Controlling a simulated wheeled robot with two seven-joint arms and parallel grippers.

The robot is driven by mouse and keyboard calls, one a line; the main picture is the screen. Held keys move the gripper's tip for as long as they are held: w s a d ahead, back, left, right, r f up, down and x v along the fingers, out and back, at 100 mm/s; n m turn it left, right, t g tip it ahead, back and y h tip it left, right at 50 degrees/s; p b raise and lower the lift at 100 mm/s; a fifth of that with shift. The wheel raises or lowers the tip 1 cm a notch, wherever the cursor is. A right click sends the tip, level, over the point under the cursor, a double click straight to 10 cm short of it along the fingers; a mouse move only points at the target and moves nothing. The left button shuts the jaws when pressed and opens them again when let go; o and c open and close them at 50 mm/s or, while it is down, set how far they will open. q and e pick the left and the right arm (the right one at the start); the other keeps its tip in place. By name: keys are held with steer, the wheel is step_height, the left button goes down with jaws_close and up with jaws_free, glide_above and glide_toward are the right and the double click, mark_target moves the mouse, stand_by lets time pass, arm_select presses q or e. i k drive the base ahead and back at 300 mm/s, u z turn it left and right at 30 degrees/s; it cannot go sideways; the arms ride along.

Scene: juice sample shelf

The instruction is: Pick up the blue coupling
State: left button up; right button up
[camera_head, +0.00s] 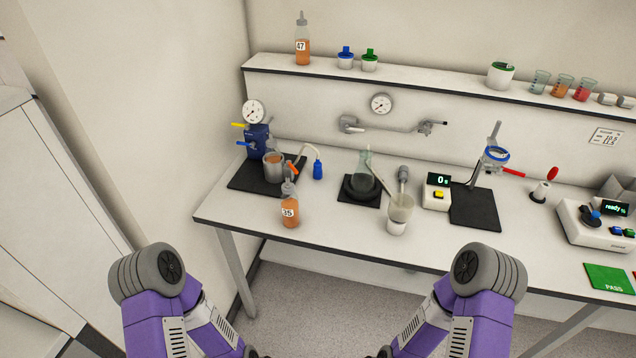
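A blue coupling (318,170) appears to be the small blue piece at the end of a pale curved hose (304,147). It stands on the white table, just right of the dark mat under the blue apparatus. Nothing of mine touches it. My two purple arms enter from the bottom of the head view, and their far ends run out of the lower edge. Neither gripper's fingers show.
A bottle marked 15 (290,210) stands front-left of the coupling, with a metal cup (274,167) and blue apparatus (257,140) to its left. A flask (363,180) on a dark mat is to the right. The table front edge lies between arms and coupling.

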mark_target(317, 165)
steer(key=z, duration=1.55)
steer(key=i, duration=0.9)
steer(key=u, duration=1.75)
